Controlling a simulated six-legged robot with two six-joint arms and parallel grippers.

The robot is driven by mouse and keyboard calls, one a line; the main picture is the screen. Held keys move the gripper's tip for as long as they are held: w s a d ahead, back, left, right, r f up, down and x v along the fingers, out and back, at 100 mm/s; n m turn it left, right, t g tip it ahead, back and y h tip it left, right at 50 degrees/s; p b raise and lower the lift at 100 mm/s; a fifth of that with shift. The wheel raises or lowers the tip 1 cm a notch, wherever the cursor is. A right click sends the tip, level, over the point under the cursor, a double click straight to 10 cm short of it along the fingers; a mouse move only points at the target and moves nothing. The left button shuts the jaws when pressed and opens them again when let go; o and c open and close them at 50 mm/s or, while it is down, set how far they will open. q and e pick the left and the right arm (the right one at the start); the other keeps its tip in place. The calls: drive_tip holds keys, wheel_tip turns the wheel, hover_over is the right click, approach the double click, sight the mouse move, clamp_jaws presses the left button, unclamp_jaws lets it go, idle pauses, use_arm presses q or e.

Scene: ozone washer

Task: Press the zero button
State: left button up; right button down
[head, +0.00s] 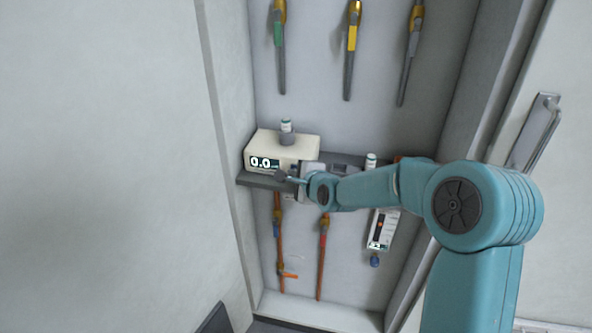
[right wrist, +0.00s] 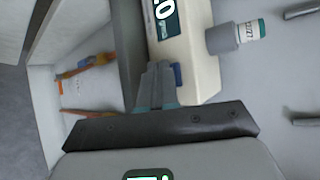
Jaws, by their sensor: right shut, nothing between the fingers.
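A cream meter box (head: 302,148) sits on the grey shelf in the wall recess. Its dark display (head: 262,163) reads "0.0" in the head view. In the right wrist view the display (right wrist: 166,20) is partly cut off, beside the cream box body (right wrist: 203,62). A small blue button (right wrist: 177,75) shows on the box's front, close by my right fingertips. My right gripper (head: 281,175) is shut and empty in front of the box's lower front; its fingers also show in the right wrist view (right wrist: 159,68). I cannot tell whether they touch the box. My left gripper is out of view.
A vial (head: 286,126) stands in a grey holder on the box. Another vial (head: 371,160) and a white instrument (head: 383,228) are to the right. Valve handles hang above and orange pipes run below the shelf (head: 256,180). The recess has side walls.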

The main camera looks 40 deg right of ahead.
drive_tip(key=shift+s+a, duration=0.3)
drive_tip(key=shift+a, duration=0.05)
drive_tip(key=shift+a, duration=0.1)
drive_tip(key=shift+s+a, duration=1.65)
drive_tip(key=shift+a, duration=0.2)
drive_tip(key=shift+r, duration=0.1)
